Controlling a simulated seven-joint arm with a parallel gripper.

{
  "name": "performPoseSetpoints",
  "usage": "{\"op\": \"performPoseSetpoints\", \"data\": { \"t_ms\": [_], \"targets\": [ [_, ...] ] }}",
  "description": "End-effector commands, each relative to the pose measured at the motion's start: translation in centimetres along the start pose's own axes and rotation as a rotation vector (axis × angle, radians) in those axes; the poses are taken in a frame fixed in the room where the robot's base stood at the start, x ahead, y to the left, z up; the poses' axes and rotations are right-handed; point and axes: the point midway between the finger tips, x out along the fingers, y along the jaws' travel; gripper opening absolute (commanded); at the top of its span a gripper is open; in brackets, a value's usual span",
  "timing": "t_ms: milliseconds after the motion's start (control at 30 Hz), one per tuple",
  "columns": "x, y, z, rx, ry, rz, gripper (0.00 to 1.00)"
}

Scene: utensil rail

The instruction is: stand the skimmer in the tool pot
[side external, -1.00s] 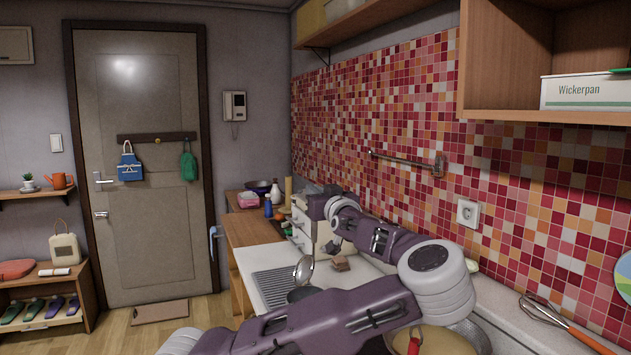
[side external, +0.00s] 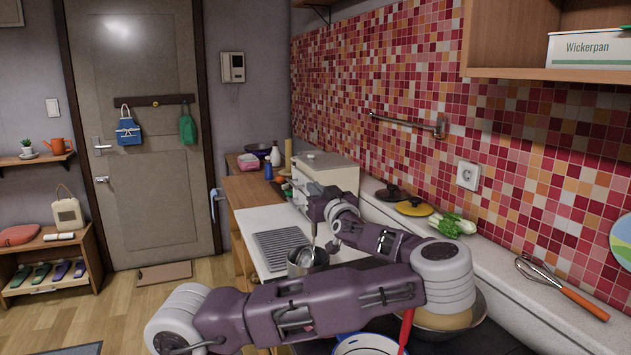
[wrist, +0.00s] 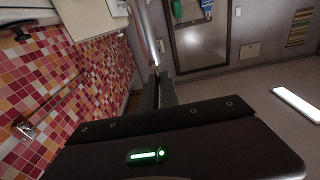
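The tool pot (side external: 304,268) is a grey metal cylinder on the counter beside the ribbed drainer, in the side view. The skimmer (side external: 312,253) has its round metal head low at the pot's mouth, apparently inside it, with the thin handle rising above. My gripper (side external: 328,243) is small and partly hidden by my arm, just right of the pot. In the wrist view my gripper (wrist: 155,82) has its dark fingers close together, and the shiny skimmer handle (wrist: 148,35) runs out from their tips. Whether the head touches the pot's bottom is hidden.
A ribbed drainer (side external: 283,247) lies left of the pot. A cream drawer box (side external: 325,172), dark and yellow lids (side external: 414,208) and a leafy vegetable (side external: 452,224) stand along the wall. A pan (side external: 455,315) and a whisk (side external: 560,285) are nearer.

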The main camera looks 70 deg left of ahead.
Motion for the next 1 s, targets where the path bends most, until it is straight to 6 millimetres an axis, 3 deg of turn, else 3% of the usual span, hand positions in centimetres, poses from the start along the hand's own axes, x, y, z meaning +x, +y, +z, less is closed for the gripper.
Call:
{"op": "performPoseSetpoints", "data": {
  "t_ms": [400, 433, 533, 833, 1000],
  "targets": [
    [0.0, 0.0, 0.6, -0.001, 0.000, 0.000, 0.00],
    [0.0, 0.0, 0.6, -0.001, 0.000, 0.000, 0.11],
    [0.0, 0.0, 0.5, -0.001, 0.000, 0.000, 0.30],
    [-0.2, 0.0, 0.6, 0.000, 0.000, 0.001, 0.30],
    [-3.2, 0.1, 0.5, 0.003, 0.003, 0.005, 0.30]
  ]
}}
